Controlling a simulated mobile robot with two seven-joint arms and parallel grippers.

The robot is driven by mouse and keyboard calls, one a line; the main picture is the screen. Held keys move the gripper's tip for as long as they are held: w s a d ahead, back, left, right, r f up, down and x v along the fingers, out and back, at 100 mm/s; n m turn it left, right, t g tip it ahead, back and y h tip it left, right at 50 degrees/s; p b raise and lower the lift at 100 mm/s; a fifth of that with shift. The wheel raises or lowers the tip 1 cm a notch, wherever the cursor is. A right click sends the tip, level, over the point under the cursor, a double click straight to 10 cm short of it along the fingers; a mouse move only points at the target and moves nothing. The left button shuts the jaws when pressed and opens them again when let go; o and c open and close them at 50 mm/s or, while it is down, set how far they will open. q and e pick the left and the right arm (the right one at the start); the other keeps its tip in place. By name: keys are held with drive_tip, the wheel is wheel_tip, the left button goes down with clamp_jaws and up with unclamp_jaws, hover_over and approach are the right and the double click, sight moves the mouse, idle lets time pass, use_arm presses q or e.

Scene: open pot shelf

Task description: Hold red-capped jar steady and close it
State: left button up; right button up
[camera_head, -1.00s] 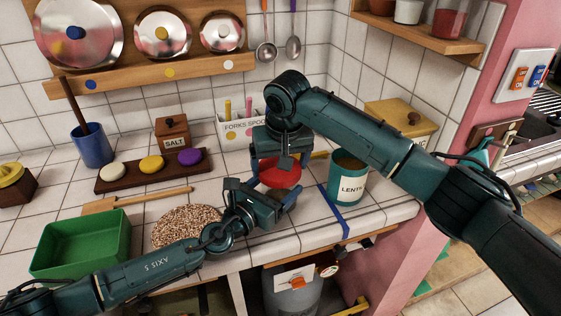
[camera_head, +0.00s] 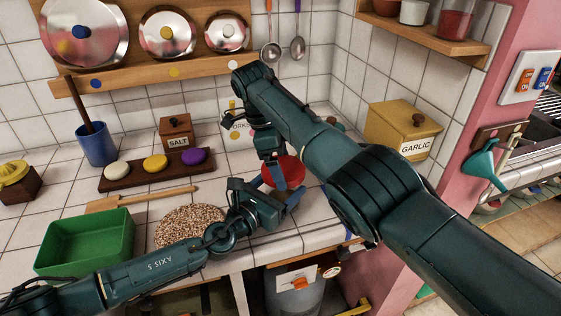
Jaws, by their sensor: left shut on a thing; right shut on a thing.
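The red cap (camera_head: 291,170) shows on the counter near its front edge, and the jar under it is hidden by my grippers. My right gripper (camera_head: 280,177) comes down from above and is shut on the red cap, partly covering it. My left gripper (camera_head: 284,203) reaches in low from the left and is shut at the jar's side, just in front of the cap. Whether the cap sits fully level on the jar cannot be told.
A green bin (camera_head: 88,243) and a round speckled mat (camera_head: 190,228) lie to the left. A salt box (camera_head: 176,133) and a dark board (camera_head: 130,176) with coloured knobs stand behind. A garlic box (camera_head: 403,130) is at the back right. My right arm covers the counter's right part.

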use_arm(q)
drive_tip(key=shift+f, duration=0.1)
use_arm(e)
drive_tip(key=o, duration=0.7)
drive_tip(key=shift+o, duration=0.2)
drive_tip(key=shift+r, duration=0.15)
drive_tip(key=shift+r, duration=2.15)
